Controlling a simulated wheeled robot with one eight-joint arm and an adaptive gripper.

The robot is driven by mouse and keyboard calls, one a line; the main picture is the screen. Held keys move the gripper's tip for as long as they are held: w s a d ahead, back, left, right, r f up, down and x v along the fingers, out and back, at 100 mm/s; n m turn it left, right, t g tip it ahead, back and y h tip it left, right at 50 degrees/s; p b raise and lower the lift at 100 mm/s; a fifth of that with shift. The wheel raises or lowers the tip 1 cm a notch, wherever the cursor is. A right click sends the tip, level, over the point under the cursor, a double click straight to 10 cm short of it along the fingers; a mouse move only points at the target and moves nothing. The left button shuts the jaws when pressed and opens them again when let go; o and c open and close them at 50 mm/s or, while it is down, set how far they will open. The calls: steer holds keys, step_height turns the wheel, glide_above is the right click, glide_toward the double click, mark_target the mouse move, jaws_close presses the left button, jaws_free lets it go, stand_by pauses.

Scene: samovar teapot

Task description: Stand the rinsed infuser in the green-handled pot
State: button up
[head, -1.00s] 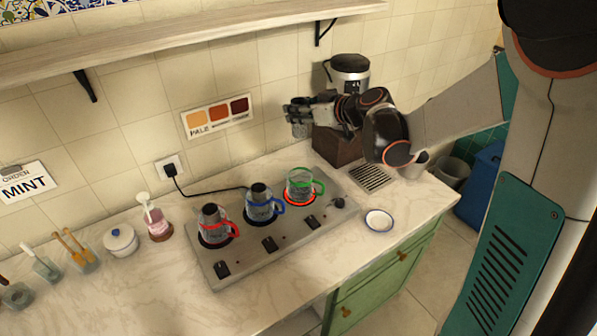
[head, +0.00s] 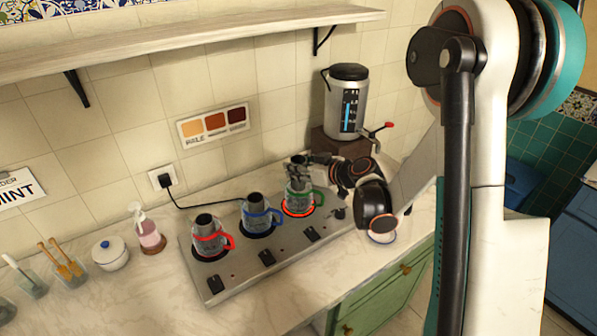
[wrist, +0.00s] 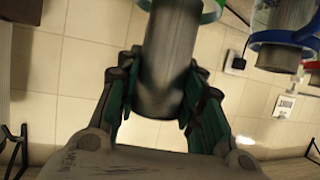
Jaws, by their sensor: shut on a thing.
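The green-handled pot (head: 297,203) is a clear glass pot on the right burner, whose ring glows red. My gripper (head: 298,172) is directly over its mouth, shut on the infuser. The infuser is a grey metal cylinder, clear in the wrist view (wrist: 166,60) between both fingers. Its far end overlaps the pot's green rim (wrist: 211,11) there; how deep it sits in the pot is hidden.
The blue-handled pot (head: 261,218) and red-handled pot (head: 208,242) stand to the left on the same hob (head: 236,272), each with a dark cylinder inside. The samovar (head: 346,105) with its red-handled tap is behind right.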

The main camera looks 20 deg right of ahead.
steer(key=shift+f, duration=0.3)
steer(key=shift+f+b, duration=0.4)
steer(key=shift+f+b, duration=0.25)
steer(key=shift+b, duration=0.05)
steer(key=o, duration=1.2)
steer(key=shift+c, duration=0.2)
steer(key=shift+r, duration=0.1)
steer(key=shift+r+p, duration=0.4)
steer(key=shift+p, duration=0.15)
steer(key=p+v, duration=0.2)
steer(key=v, duration=1)
